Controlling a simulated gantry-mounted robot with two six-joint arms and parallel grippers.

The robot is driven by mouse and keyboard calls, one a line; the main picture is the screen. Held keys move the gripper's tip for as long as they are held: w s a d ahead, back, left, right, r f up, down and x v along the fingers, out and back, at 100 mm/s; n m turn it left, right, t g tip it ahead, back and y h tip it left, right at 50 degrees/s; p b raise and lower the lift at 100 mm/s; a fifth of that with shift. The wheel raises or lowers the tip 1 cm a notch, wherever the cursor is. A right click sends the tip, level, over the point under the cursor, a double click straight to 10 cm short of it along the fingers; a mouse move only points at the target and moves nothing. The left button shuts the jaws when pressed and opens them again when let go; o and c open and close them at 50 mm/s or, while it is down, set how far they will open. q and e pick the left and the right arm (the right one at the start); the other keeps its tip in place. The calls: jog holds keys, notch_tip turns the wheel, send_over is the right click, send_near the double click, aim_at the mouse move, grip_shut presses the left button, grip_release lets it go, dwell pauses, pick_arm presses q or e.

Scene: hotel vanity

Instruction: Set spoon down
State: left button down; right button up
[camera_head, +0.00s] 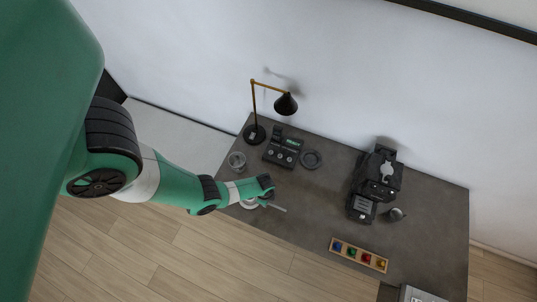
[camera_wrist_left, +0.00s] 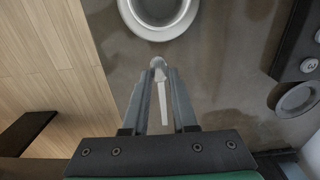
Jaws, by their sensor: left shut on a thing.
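The spoon (camera_wrist_left: 163,102) is pale and narrow. In the left wrist view it lies between the two fingers of my left gripper (camera_wrist_left: 160,76), with its rounded end near the fingertips. My left gripper is shut on it. In the head view the left gripper (camera_head: 267,190) is over the front left part of the counter, and a thin light strip that looks like the spoon (camera_head: 277,208) shows beside it. A white round cup or bowl (camera_wrist_left: 158,30) is just beyond the fingertips; it is partly hidden by the gripper in the head view (camera_head: 250,205). My right gripper is not in view.
The dark counter (camera_head: 318,205) has clear room in its middle. A glass (camera_head: 236,160), a lamp (camera_head: 254,133), a black device (camera_head: 284,150) and a dark round dish (camera_head: 311,159) stand behind. A coffee machine (camera_head: 374,183), a dark cup (camera_head: 395,214) and a wooden tray (camera_head: 345,255) are to the right.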

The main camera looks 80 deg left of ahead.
pick_arm(q)
notch_tip(320, 180, down, 7)
jog(key=b, duration=0.5)
jog(key=shift+r, duration=0.4)
jog(key=shift+f, duration=0.1)
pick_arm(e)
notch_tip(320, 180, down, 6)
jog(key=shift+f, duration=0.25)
pick_arm(q)
jog(key=c, duration=1.2)
grip_release()
jog(key=shift+f, duration=0.1)
jog(key=o, duration=0.5)
jog(key=shift+d, duration=0.1)
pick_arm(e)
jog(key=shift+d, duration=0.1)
pick_arm(q)
notch_tip(320, 180, up, 13)
jog(key=p, duration=1.2)
jog(key=shift+f+p, duration=0.2)
jog(key=shift+p, duration=0.15)
jog(key=shift+f, duration=0.1)
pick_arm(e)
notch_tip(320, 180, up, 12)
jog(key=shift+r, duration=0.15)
